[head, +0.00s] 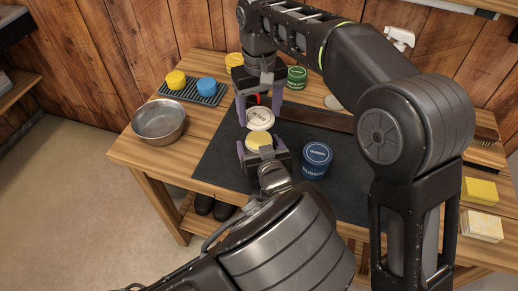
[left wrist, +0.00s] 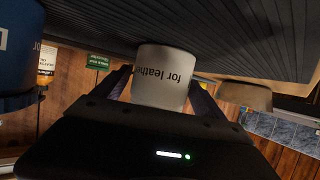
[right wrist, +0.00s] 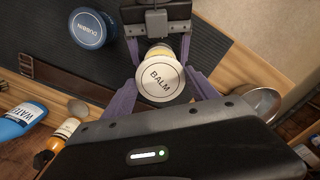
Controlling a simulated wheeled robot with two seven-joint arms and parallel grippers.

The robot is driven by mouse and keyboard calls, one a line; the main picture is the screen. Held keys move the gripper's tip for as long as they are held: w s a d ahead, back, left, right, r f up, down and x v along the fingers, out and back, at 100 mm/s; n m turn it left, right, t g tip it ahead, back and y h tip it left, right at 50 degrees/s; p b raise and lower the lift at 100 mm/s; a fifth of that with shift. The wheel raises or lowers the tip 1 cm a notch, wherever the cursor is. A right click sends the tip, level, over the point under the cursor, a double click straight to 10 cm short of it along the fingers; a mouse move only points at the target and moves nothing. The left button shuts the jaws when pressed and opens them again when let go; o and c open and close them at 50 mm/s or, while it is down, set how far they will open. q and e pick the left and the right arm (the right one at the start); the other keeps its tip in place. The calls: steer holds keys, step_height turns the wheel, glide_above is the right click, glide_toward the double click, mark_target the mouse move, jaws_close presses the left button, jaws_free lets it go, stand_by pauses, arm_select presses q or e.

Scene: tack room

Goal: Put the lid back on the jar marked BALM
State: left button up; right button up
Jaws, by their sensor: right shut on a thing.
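The white jar (left wrist: 165,75) reads "for leather" upside down in the left wrist view. In the head view its open yellow top (head: 258,141) shows. My left gripper (head: 263,153) has its fingers close on both sides of the jar, seemingly shut on it. In the head view this lid (head: 260,118) is just beyond the jar top. In the right wrist view the lid partly hides the jar; I cannot tell how large the gap is.
A blue DUBBIN tin (head: 317,154) stands right of the jar on the dark mat (head: 222,150). A metal bowl (head: 158,121) is at the left. A tray (head: 213,98) holds yellow and blue round things. A green tin (head: 297,76) and a strap (head: 322,118) lie behind.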

arm_select(q)
jaws_close()
stand_by(0.8)
